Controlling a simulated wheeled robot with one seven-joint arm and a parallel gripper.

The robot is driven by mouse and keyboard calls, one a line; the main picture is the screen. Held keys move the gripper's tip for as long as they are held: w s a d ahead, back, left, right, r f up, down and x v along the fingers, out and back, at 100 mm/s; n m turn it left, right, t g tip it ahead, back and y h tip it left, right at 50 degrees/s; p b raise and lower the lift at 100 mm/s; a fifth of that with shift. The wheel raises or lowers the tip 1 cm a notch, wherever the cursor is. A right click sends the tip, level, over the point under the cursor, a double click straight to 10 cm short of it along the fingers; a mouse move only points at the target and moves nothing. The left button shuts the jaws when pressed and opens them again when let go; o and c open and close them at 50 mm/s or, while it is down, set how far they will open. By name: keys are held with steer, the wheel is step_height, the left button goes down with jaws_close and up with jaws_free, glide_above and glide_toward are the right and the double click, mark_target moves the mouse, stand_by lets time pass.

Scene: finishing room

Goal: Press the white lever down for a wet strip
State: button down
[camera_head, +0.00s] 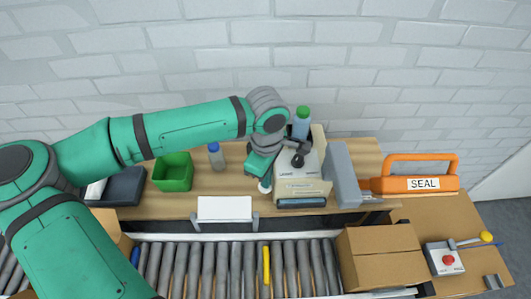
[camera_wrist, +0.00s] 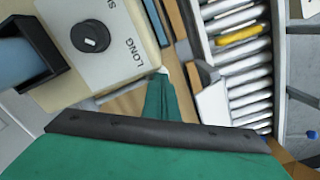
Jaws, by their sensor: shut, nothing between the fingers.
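The tape dispenser (camera_head: 306,168) is a cream machine on the wooden bench, with a green-capped blue bottle (camera_head: 301,122) at its back. In the wrist view its cream top (camera_wrist: 92,60) shows a black knob marked "LONG". The white lever's rounded end (camera_head: 265,186) shows at the dispenser's left side, just below my gripper (camera_head: 263,174). In the wrist view only a small white bit (camera_wrist: 162,70) shows at the fingertips (camera_wrist: 163,80). My gripper is shut and empty, pointing down beside the dispenser. Whether it touches the lever I cannot tell; most of the lever is hidden.
A green bin (camera_head: 173,172), a blue-capped bottle (camera_head: 216,156) and a dark tray (camera_head: 119,187) stand left on the bench. A grey upright panel (camera_head: 342,174) and an orange SEAL device (camera_head: 420,184) are right. The roller conveyor (camera_head: 222,270) and a cardboard box (camera_head: 383,256) lie in front.

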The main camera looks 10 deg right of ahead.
steer(key=shift+w+a+r, duration=0.1)
steer(key=shift+w+r, duration=0.05)
steer(key=shift+r, duration=0.6)
steer(key=shift+w+r, duration=0.15)
steer(key=shift+r, duration=0.55)
step_height(320, 180, up, 6)
steer(key=w, duration=0.1)
steer(key=shift+w+d, duration=0.25)
steer(key=shift+r, duration=0.1)
steer(key=shift+s+d, duration=0.1)
steer(key=shift+d, duration=0.05)
steer(key=shift+a, duration=0.2)
steer(key=shift+r, duration=0.15)
step_height(320, 180, up, 5)
steer(key=shift+d+f, duration=0.1)
